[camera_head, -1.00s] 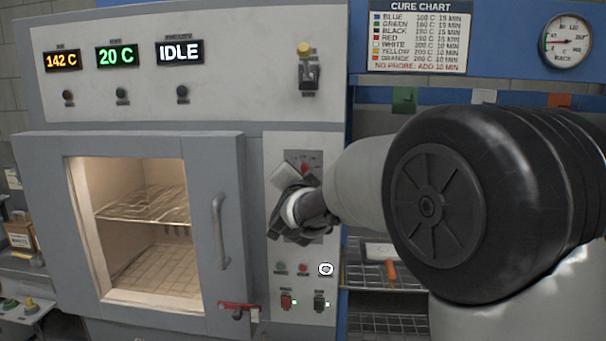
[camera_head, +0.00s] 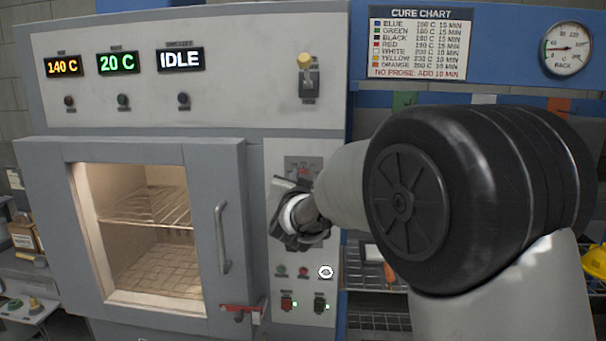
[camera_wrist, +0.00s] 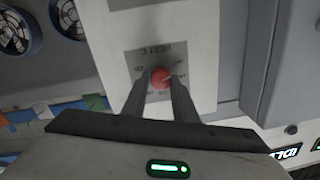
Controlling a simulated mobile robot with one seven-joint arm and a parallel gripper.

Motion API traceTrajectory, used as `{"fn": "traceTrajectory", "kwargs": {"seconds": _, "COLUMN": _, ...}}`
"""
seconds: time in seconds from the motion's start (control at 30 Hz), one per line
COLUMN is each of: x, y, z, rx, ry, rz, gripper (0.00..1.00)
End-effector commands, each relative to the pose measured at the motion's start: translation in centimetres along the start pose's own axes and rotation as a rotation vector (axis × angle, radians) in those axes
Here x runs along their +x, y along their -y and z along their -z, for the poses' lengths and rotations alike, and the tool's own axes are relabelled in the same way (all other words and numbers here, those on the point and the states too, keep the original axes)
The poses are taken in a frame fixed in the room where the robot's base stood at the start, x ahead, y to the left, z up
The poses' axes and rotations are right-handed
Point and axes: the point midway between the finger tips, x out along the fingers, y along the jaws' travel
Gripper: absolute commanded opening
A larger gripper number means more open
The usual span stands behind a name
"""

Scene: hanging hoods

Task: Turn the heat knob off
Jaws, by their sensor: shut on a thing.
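The red heat knob (camera_wrist: 160,77) sits on a grey label plate (camera_wrist: 142,60) of the oven's control panel. In the wrist view the two fingers of my gripper (camera_wrist: 160,88) reach it, one on each side, and are shut on it. In the head view my gripper (camera_head: 287,200) is at the narrow panel right of the oven door and covers most of the plate. Only a small red part shows above it, and I cannot tell whether that is the knob. The knob's exact setting is unclear.
The oven door (camera_head: 222,240) with its handle is closed, left of my gripper. Displays read 140 C (camera_head: 64,66), 20 C and IDLE. A yellow-tipped lever (camera_head: 306,75) is above, and small buttons and switches (camera_head: 303,272) are below. Wire shelving stands at right.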

Motion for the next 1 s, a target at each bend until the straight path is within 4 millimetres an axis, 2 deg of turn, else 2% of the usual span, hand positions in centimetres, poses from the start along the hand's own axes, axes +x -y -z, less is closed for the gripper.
{"fn": "traceTrajectory", "kwargs": {"seconds": 0.4, "x": -0.01, "y": 0.16, "z": 0.10, "rx": -0.214, "ry": 0.012, "rz": -0.010, "gripper": 0.03}}
{"fn": "traceTrajectory", "kwargs": {"seconds": 0.97, "x": -0.01, "y": 0.11, "z": -0.01, "rx": -0.252, "ry": 0.013, "rz": -0.011, "gripper": 0.03}}
{"fn": "traceTrajectory", "kwargs": {"seconds": 1.0, "x": -0.01, "y": 0.11, "z": -0.01, "rx": -0.252, "ry": 0.013, "rz": -0.011, "gripper": 0.27}}
